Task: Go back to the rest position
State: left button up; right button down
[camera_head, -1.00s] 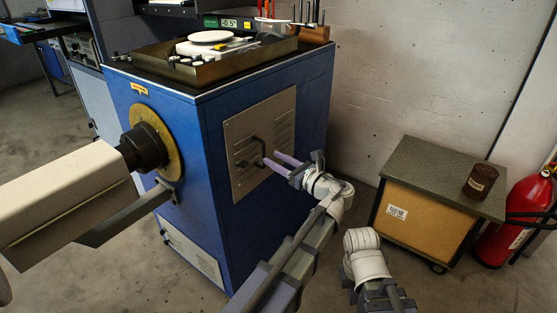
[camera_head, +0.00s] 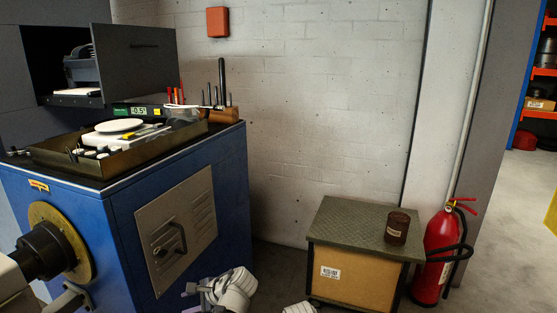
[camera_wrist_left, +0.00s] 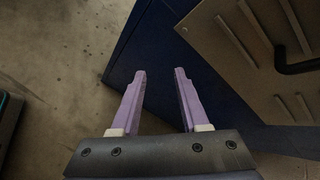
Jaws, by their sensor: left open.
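My left gripper (camera_wrist_left: 160,75) is open, with nothing between its two purple fingers in the left wrist view. The blue cabinet side (camera_wrist_left: 165,50) lies beyond the fingers, and its vented panel (camera_wrist_left: 235,50) with a dark handle (camera_wrist_left: 297,66) is at the upper right. The gripper appears apart from the handle. In the head view, the left gripper (camera_head: 193,297) shows only partly at the bottom edge, below the panel (camera_head: 190,215) of the blue cabinet (camera_head: 118,240). My right gripper is out of view.
A tray (camera_head: 150,150) with a white disc and small parts stands on the cabinet. To the right are a low cart (camera_head: 335,230) with a brown jar (camera_head: 397,227) on it and a red fire extinguisher (camera_head: 436,250). Bare floor shows at the far right.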

pick_arm(q)
jog(key=s+d+f+n+g+h, duration=0.2)
jog(key=s+d+f+n+h, duration=0.1)
jog(key=s+f+n+h, duration=0.3)
jog(key=s+d+f+n+g+h, duration=0.1)
jog(key=s+d, duration=0.4)
jog(key=d, duration=0.4)
jog(key=s+d+f+n+g+h, duration=0.1)
jog(key=s+d+n, duration=0.1)
jog(key=s+d, duration=0.45)
notch_tip(320, 180, up, 38)
jog(key=w+d+p, duration=0.1)
jog(key=w+p, duration=0.1)
jog(key=p, duration=3.6)
jog(key=shift+d, duration=0.2)
jog(key=shift+o, duration=0.2)
